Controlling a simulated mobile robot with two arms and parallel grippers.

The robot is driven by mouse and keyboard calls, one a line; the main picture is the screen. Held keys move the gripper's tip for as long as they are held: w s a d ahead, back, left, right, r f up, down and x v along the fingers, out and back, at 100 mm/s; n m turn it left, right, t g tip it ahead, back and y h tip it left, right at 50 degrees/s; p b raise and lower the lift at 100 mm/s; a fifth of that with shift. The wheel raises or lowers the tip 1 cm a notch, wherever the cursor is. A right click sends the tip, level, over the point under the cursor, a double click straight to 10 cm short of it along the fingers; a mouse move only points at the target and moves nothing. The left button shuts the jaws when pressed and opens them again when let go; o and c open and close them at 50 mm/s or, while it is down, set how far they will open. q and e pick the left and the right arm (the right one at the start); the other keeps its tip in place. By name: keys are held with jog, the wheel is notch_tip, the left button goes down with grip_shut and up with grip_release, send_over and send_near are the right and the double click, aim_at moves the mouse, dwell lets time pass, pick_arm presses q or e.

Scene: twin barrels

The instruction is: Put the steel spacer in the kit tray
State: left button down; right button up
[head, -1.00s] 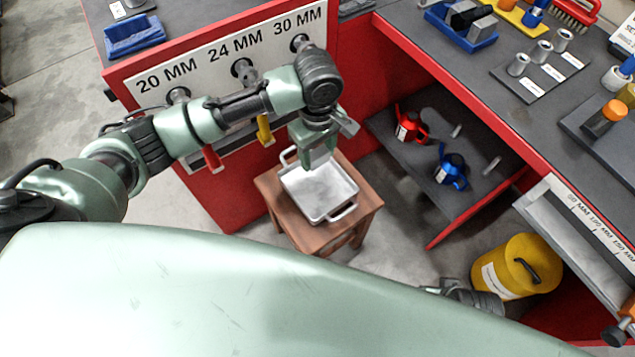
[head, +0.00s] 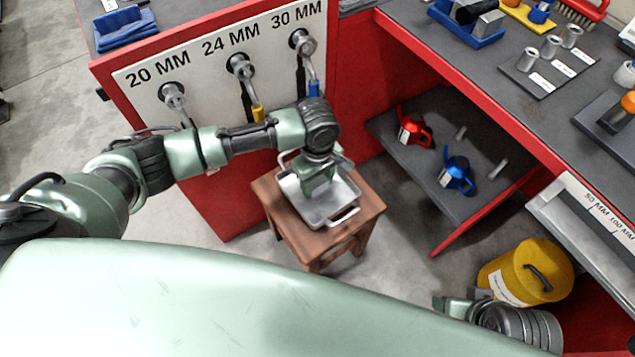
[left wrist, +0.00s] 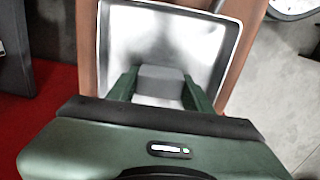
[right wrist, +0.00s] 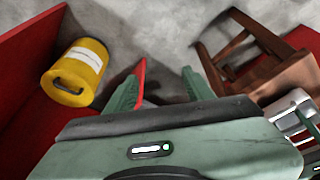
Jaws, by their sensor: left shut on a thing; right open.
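The kit tray is a shallow pale metal tray (head: 342,213) with two handles, on a small wooden stool; it also fills the top of the left wrist view (left wrist: 170,30). My left gripper (head: 317,192) points down inside the tray's outline. It is shut on a grey block-like piece, the steel spacer (left wrist: 160,78), which shows between the fingers over the tray floor. I cannot tell whether the spacer touches the floor. In the head view the gripper hides the spacer. My right gripper (right wrist: 163,85) is open and empty, low near the yellow canister.
The wooden stool (head: 313,240) stands beside a red cabinet with a 20/24/30 MM panel (head: 215,62). A low shelf (head: 440,130) holds a red and a blue can. A yellow canister (head: 525,272) stands at the right. Bare floor lies around the stool.

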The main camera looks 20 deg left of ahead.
aim_at(318, 182)
pick_arm(q)
jog(key=shift+r, duration=0.15)
pick_arm(e)
jog(key=shift+r, duration=0.1)
pick_arm(q)
jog(key=c, duration=0.6)
grip_release()
notch_tip(318, 182, up, 4)
jog(key=shift+f+p, duration=0.25)
jog(key=shift+p, duration=0.55)
notch_tip(318, 182, up, 2)
jog(key=shift+r+p, duration=0.15)
jog(key=shift+p, duration=0.2)
notch_tip(318, 182, up, 6)
jog(key=shift+r+p, duration=0.1)
jog(key=shift+p, duration=0.75)
pick_arm(e)
jog(key=s+x, duration=0.1)
jog(key=x, duration=0.7)
jog(key=shift+a+f+g, duration=0.2)
jog(key=shift+f+g, duration=0.05)
jog(key=shift+g, duration=0.05)
